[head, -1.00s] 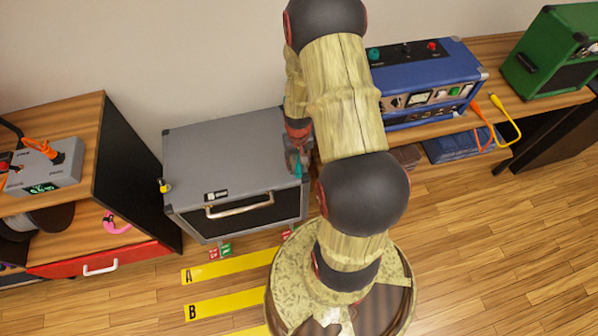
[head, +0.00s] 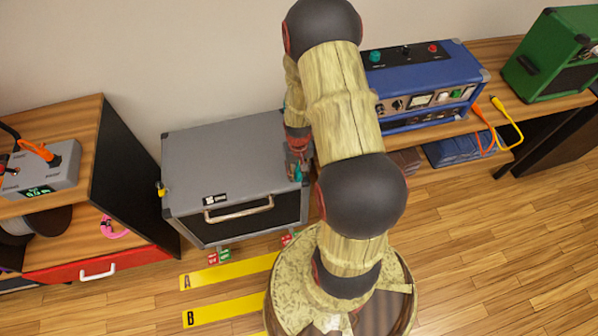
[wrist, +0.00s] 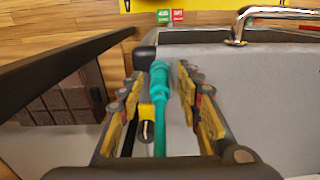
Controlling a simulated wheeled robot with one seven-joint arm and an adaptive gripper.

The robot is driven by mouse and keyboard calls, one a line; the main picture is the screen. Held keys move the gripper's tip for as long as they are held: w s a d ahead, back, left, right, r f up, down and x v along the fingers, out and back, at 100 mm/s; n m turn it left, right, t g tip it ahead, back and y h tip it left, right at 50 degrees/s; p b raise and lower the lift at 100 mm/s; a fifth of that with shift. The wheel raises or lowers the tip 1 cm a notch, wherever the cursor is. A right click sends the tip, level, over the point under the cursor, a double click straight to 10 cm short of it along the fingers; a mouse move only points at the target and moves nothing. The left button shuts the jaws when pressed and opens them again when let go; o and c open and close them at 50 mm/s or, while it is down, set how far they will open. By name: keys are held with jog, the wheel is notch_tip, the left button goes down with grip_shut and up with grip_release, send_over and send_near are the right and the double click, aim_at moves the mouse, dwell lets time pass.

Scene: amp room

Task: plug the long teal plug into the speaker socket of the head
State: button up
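The long teal plug (wrist: 160,84) is between my gripper's fingers in the wrist view, with its teal cable running back toward the camera. A gap shows on each side of the plug. My gripper (head: 298,164) is at the right front corner of the grey speaker cabinet (head: 225,150), and a bit of teal (head: 298,174) shows there. The fingers (wrist: 158,92) stand apart. The blue amplifier head (head: 430,78) is on the bench to the right, with knobs and a meter on its front. I cannot make out its speaker socket; my arm covers part of the head.
An orange plug (head: 500,104) and a yellow plug (head: 497,103) hang by the blue head. A green amplifier (head: 553,58) stands at far right. A wooden unit with a red drawer (head: 97,262) is on the left. Yellow floor strips (head: 225,272) lie in front of the cabinet.

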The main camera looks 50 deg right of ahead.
aim_at(298, 167)
jog(key=c, duration=0.3)
dwell(0.9)
grip_shut()
jog(key=shift+r, duration=0.1)
dwell(0.5)
jog(key=shift+r+p, duration=2.65)
jog(key=shift+r, duration=0.3)
